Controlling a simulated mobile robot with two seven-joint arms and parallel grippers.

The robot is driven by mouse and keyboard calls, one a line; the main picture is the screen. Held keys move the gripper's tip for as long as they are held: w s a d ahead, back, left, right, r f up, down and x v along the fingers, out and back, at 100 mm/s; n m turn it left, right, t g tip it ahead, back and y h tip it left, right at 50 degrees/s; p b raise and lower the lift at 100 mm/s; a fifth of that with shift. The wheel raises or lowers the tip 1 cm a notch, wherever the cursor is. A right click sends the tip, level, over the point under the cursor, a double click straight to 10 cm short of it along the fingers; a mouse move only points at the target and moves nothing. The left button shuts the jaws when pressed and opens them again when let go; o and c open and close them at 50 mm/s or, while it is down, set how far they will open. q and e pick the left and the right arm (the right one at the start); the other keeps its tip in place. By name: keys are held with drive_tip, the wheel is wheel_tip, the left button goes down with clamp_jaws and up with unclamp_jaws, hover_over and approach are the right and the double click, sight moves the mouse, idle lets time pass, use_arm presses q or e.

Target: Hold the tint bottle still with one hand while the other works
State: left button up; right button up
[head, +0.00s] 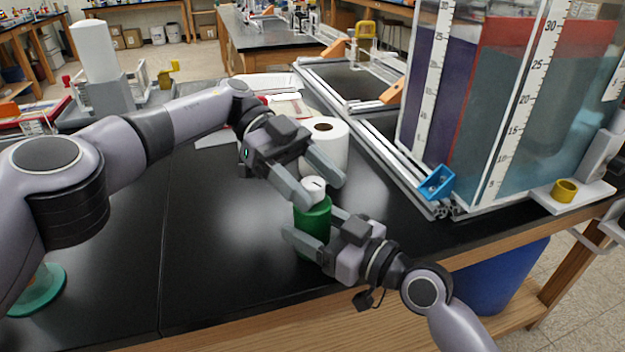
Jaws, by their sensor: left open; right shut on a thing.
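The tint bottle (313,217) is green with a white cap (314,188) and stands upright on the black bench top. My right gripper (311,230) is shut on the body of the bottle from the right, with its fingers on either side. My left gripper (322,188) is open above it, its two fingers on either side of the white cap. I cannot tell whether the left fingers touch the cap. The lower part of the bottle is partly hidden by the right gripper.
A white paper roll (325,142) stands just behind the grippers. A clear tank (520,100) with coloured panels and rulers stands at the right, beside an aluminium extrusion frame (372,140) with a blue bracket (437,182). The bench top at the left middle (215,250) is clear.

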sight(313, 181)
use_arm(q)
wheel_tip(313, 181, up, 10)
drive_tip(key=shift+f, duration=0.1)
idle(0.4)
